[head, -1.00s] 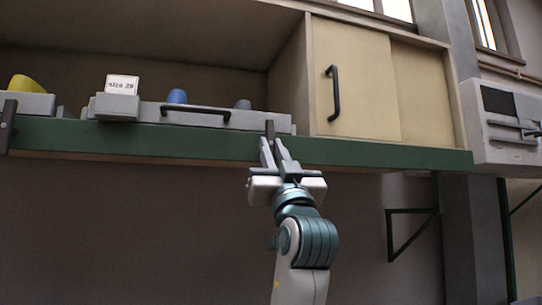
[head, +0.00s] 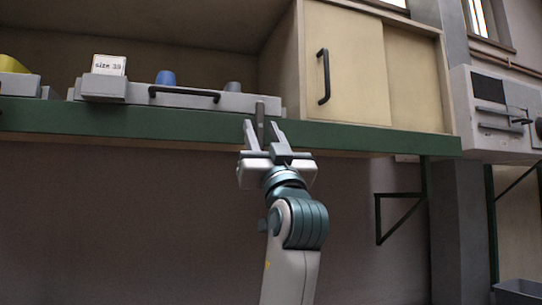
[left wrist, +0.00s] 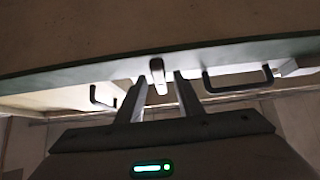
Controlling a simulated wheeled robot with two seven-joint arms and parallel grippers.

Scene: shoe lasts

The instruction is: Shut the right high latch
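The high latch (head: 260,118) is a small grey upright bar on the green shelf edge, at the right end of the grey drawer (head: 240,103). In the left wrist view the latch (left wrist: 158,76) shows between my fingers. My left gripper (head: 264,128) comes up from below with its fingers spread, one on each side of the latch. In the left wrist view the gripper (left wrist: 158,98) has a gap on both sides of the latch, so it is open and holds nothing. My right gripper is not in view.
The green shelf edge (head: 370,139) runs across, with a bracket (head: 400,215) below. Space under the shelf is clear.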

